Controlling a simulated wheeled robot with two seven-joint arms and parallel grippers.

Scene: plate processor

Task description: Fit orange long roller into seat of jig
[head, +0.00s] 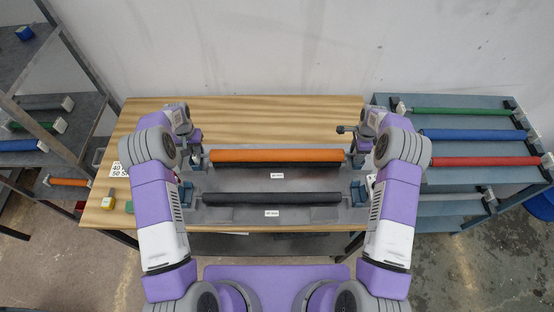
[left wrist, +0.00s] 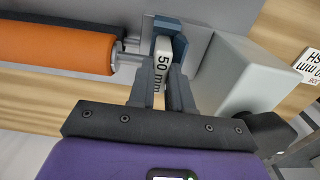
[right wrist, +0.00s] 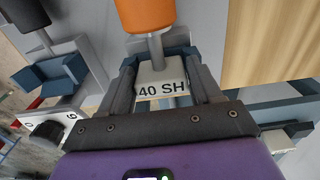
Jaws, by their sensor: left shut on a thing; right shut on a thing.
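The orange long roller (head: 276,156) lies level across the back of the grey jig (head: 240,213), above a dark roller or bar just in front of it. My left gripper (left wrist: 162,82) is shut on the roller's left end block, marked "50 mm", which sits at a blue seat (left wrist: 168,28). My right gripper (right wrist: 164,80) is shut on its right end block, marked "40 SH", with a blue seat (right wrist: 185,52) around or right behind it. In the head view the arms partly hide both grippers. I cannot tell whether the blocks are fully down in the seats.
A black roller (head: 270,198) lies in the jig's front blue seats. A shelf rack (head: 440,200) at right holds green, blue and red rollers. A rack at left holds shorter rollers (head: 70,182). Small coloured blocks (head: 108,200) lie at the table's left. The wooden table (head: 270,115) is clear behind the jig.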

